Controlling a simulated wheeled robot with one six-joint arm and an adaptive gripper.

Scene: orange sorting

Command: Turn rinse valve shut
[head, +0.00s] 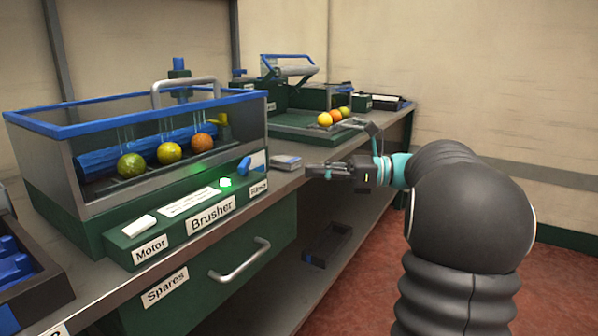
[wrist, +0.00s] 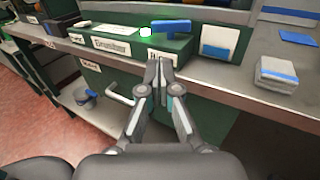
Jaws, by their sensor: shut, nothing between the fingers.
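The rinse valve is a blue lever (head: 244,166) at the right end of the brusher's green control panel, above the Rinse label (head: 258,188). In the wrist view the blue lever (wrist: 173,26) lies roughly sideways along the panel top, beyond my fingertips. My gripper (head: 312,171) is shut and empty, to the right of the panel and apart from the lever. In the wrist view the gripper (wrist: 161,66) points toward the panel, just below the label. Pale thin streaks, like water, fall inside the brusher tank (head: 150,118) above several fruits.
A green lamp (head: 225,183) glows left of the lever. A white motor switch (head: 139,225) sits farther left. A grey-and-white block (head: 286,162) lies on the bench right of the panel. A drawer handle (head: 240,260) juts out below. Open floor (head: 375,270) lies in front.

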